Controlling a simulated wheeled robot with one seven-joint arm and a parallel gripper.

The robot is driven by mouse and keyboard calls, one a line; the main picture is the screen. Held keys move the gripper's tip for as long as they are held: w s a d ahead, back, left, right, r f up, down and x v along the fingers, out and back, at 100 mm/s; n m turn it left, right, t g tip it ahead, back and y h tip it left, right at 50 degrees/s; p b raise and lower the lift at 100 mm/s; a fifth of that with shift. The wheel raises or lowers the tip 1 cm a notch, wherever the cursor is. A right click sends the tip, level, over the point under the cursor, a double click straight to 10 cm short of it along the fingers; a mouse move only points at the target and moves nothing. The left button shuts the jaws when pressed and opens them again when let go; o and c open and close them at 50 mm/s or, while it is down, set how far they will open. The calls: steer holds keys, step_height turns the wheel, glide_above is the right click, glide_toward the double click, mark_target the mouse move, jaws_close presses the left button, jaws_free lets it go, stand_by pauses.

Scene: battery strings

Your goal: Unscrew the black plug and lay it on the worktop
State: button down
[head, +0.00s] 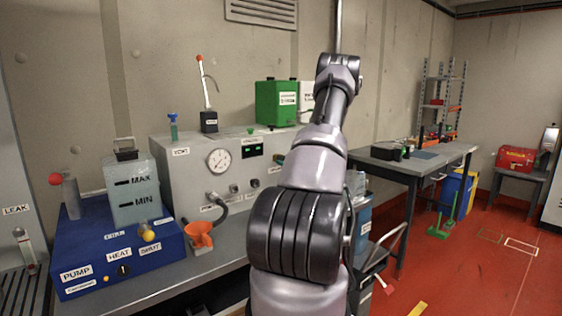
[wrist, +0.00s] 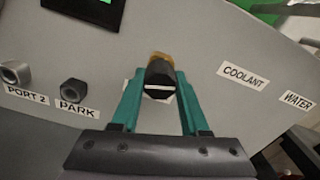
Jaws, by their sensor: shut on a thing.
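In the wrist view my gripper (wrist: 158,86), with teal fingers, is shut on the black plug (wrist: 160,72). The plug is a short dark cylinder between the fingertips. A brass-coloured part (wrist: 160,56) shows at its far end, against the grey panel. I cannot tell whether the plug is still threaded in. A white label behind the fingers is mostly covered. In the head view my own arm hides the plug and most of the gripper. The grey worktop (head: 225,262) runs in front of the panel box.
The grey panel box (head: 185,168) carries a gauge (head: 219,161) and several fittings, including a dark hex fitting (wrist: 73,91) above the PARK label. An orange funnel (head: 198,236) and a blue pump unit (head: 95,250) stand to the left. Some worktop is bare in front.

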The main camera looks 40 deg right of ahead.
steer(key=shift+n, duration=0.5)
steer(key=shift+s, duration=1.8)
steer(key=shift+s, duration=2.4)
